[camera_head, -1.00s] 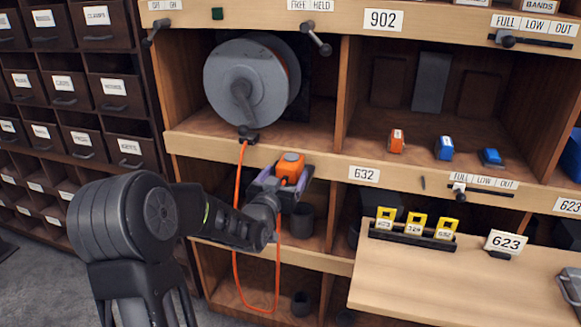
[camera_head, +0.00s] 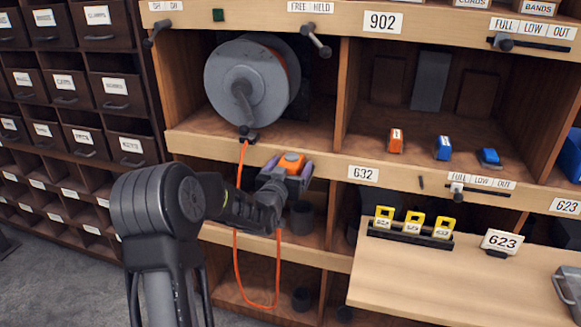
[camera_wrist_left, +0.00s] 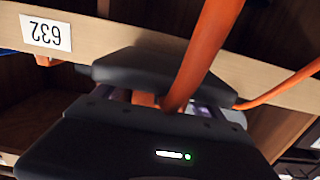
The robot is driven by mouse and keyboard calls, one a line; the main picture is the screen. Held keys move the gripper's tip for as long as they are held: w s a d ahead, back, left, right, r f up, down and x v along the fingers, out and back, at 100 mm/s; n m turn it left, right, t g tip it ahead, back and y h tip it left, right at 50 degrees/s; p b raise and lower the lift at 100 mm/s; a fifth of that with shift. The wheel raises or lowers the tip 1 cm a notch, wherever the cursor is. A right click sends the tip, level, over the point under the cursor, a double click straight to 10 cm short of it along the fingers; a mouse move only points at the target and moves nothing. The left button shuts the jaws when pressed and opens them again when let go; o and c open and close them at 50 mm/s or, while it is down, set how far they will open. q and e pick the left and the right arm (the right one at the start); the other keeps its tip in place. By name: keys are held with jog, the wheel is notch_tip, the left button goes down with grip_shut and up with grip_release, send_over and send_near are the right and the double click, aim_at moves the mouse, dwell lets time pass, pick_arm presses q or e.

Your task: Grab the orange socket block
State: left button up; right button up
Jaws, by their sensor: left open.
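The orange socket block (camera_head: 292,160) sits at the end of my left arm, in front of the shelf edge below the cable reel (camera_head: 245,85). My left gripper (camera_head: 288,169) is open, with its purple-grey fingers on either side of the block. I cannot tell whether they touch it. In the left wrist view a bit of orange (camera_wrist_left: 145,98) shows between the fingers, mostly hidden by the gripper body. The thick orange cord (camera_wrist_left: 200,50) passes close over the gripper there. My right gripper is not in view.
The orange cord (camera_head: 236,255) hangs in a loop below the reel. Wooden shelf edges and a 632 label (camera_head: 363,174) lie close by. Small orange (camera_head: 396,141) and blue (camera_head: 444,148) blocks stand on the right shelf. A bench (camera_head: 450,285) with yellow tags (camera_head: 414,224) juts out at right.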

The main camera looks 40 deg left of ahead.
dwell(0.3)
pick_arm(q)
grip_shut()
dwell(0.8)
